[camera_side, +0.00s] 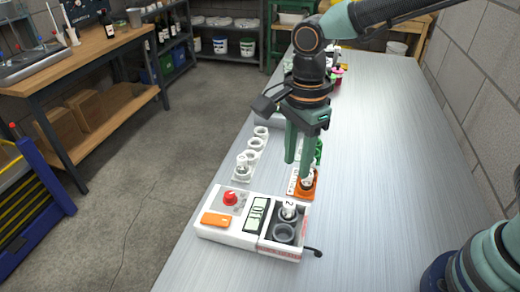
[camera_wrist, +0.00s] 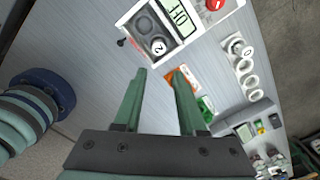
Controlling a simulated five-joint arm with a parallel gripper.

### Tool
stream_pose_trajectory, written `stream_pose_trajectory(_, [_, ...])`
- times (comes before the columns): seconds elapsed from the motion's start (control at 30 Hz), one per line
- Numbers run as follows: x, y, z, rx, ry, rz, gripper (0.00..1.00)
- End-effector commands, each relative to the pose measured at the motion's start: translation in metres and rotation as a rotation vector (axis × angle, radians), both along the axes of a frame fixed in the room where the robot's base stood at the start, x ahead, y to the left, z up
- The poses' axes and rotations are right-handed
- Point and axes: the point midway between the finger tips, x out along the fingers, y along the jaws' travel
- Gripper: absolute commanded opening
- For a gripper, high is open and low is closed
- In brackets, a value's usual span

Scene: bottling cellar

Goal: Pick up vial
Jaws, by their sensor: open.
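A vial with a white cap marked 2 (camera_side: 289,211) stands in one well of the white instrument (camera_side: 222,238); the well beside it looks empty. This vial also shows in the wrist view (camera_wrist: 158,46), beyond my fingertips. Another white-capped vial (camera_side: 242,165) stands in the white ring rack (camera_side: 254,145); its cap (camera_wrist: 247,51) reads 0 in the wrist view. An orange holder (camera_side: 304,193) has a pale vial-like top in it, partly hidden by my finger. My gripper (camera_side: 298,166) is open and empty above the orange holder; its fingertips (camera_wrist: 160,73) are apart.
The instrument has a red knob (camera_side: 230,198), an orange button (camera_side: 216,219) and a display (camera_side: 257,214). A green holder (camera_side: 318,151) is behind the orange one. A black cable end (camera_side: 314,251) sticks out at right. The bench (camera_side: 395,160) is clear to the right.

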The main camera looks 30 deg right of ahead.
Motion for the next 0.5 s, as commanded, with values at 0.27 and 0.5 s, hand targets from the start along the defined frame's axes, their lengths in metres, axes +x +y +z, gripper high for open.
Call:
stream_pose_trajectory(0.27, [-0.002, 0.006, -0.029, -0.01, 0.018, -0.053, 0.4])
stream_pose_trajectory(0.5, [-0.002, 0.006, -0.065, -0.009, 0.016, -0.052, 0.4])
